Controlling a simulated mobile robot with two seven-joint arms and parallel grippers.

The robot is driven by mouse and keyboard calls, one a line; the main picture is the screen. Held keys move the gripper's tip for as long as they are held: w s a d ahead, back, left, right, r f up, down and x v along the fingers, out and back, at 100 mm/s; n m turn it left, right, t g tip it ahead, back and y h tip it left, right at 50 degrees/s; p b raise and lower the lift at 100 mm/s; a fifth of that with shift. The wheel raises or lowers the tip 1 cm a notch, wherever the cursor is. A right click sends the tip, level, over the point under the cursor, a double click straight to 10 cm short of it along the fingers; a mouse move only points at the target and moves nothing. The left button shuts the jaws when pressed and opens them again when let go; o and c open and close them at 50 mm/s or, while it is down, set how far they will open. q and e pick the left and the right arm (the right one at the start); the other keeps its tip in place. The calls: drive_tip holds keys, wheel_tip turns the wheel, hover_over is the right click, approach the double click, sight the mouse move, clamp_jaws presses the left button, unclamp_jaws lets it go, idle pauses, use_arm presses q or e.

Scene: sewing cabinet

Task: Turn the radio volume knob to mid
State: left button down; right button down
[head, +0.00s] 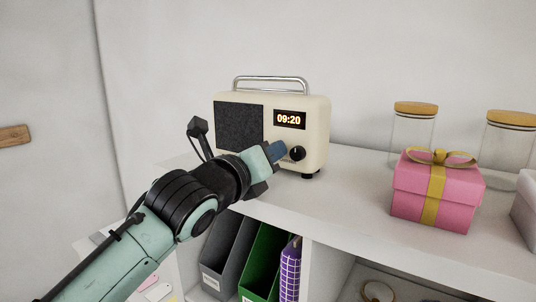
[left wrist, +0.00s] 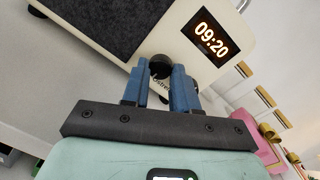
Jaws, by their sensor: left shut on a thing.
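The cream radio (head: 318,112) stands on top of the white cabinet, with a dark speaker grille on the left and a lit display reading 09:20. Its black volume knob (head: 297,153) is at the lower right of the front face. My left gripper (head: 280,150) reaches the front of the radio from the left, with its blue fingertips at the knob. In the left wrist view, the knob (left wrist: 160,65) sits between the tips of the two blue fingers of my left gripper (left wrist: 162,76), which is shut on it. The knob's pointer cannot be made out. My right gripper is not in view.
A pink gift box (head: 408,203) with a gold ribbon and glass jars (head: 412,140) with wooden lids stand to the right on the cabinet top (head: 345,195). Grey and green file holders (head: 264,262) are on the shelf below.

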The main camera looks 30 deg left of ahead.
use_arm(q)
drive_tip(key=c, duration=1.1)
unclamp_jaws()
drive_tip(key=shift+c, duration=0.2)
